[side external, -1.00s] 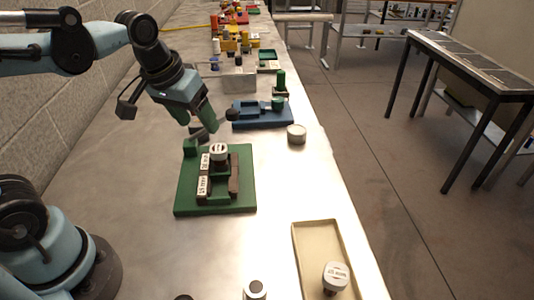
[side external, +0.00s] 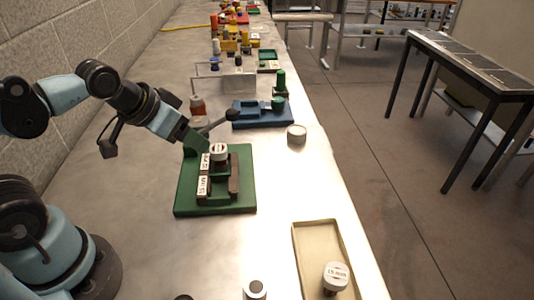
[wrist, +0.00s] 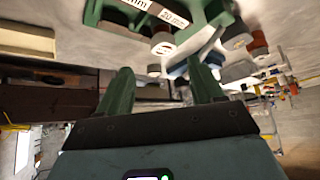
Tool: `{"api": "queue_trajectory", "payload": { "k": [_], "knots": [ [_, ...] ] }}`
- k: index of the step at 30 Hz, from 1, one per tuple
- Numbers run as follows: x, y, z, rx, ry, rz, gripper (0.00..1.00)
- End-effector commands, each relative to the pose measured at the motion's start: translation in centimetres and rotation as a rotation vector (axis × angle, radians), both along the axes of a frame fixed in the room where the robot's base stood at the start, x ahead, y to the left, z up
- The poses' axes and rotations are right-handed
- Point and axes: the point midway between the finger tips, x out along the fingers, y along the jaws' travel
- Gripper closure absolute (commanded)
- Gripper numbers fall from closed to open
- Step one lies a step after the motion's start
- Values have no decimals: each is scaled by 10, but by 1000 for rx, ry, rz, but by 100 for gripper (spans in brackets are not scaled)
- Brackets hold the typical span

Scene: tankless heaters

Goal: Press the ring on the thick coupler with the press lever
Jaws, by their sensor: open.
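The green press base (side external: 184,196) stands on the bench in the side external view, with brown blocks and white labels on it. A coupler with a white, dark-marked cap (side external: 219,150) stands upright in it; whether the cap is the ring, I cannot tell. The grey press lever (side external: 213,125) slants up to the right from the back of the base to a dark knob (side external: 232,115). My gripper (side external: 200,143) is low at the back left of the base, close to the lever's lower end. In the wrist view its green fingers (wrist: 160,72) are spread, with nothing clearly between them.
A blue fixture (side external: 250,121) with a green cylinder (side external: 279,80) stands behind. A round pale cap (side external: 296,133) lies at right. A beige tray (side external: 303,246) at the front right holds a white-capped piece (side external: 336,276). The bench left of the base is clear.

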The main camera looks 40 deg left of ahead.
Motion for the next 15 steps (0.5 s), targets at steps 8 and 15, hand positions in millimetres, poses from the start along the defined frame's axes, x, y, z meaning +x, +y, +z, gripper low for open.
{"api": "queue_trajectory", "payload": {
  "k": [8,15],
  "knots": [
    [0,0,0,-1,1,1,34],
    [6,1,9,20,18,-24,66]
  ]
}}
